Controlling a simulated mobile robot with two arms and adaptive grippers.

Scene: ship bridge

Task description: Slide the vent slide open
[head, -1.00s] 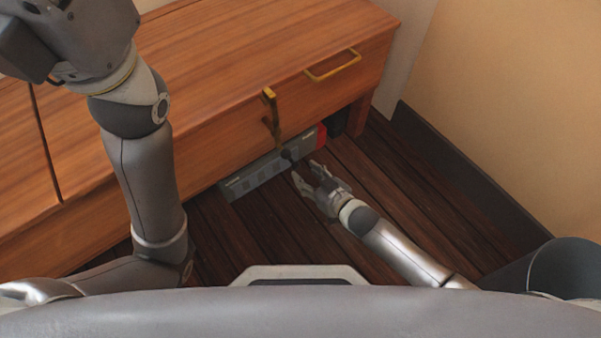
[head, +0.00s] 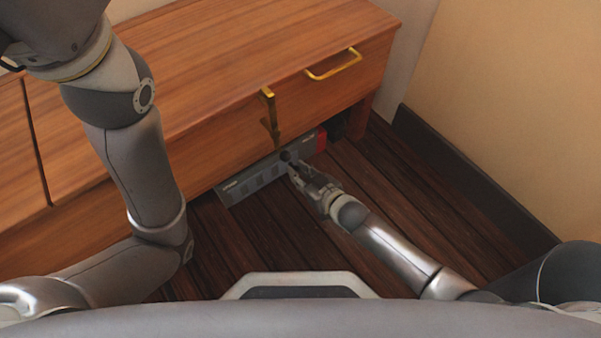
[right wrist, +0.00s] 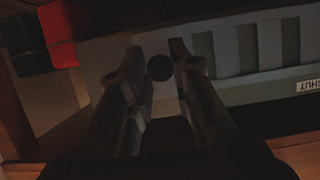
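The vent slide (head: 256,177) is a long grey slotted panel set low under the wooden cabinet. It also shows in the right wrist view (right wrist: 233,47), with a "SHUT" label at the right. Its round dark knob (head: 287,155) is near the panel's middle. My right gripper (head: 296,168) is at the knob, its fingers drawn close together. In the right wrist view the knob (right wrist: 159,67) sits between the two fingertips, which close in on both its sides; exact contact is dark and hard to see. My left gripper is out of view; its arm crosses the left side.
The wooden cabinet (head: 225,65) overhangs the vent, with a brass upright handle (head: 269,115) just above it and a brass drawer handle (head: 334,65). Red (head: 320,140) and black blocks (head: 338,126) are at the panel's right end. The plank floor (head: 390,195) in front is clear.

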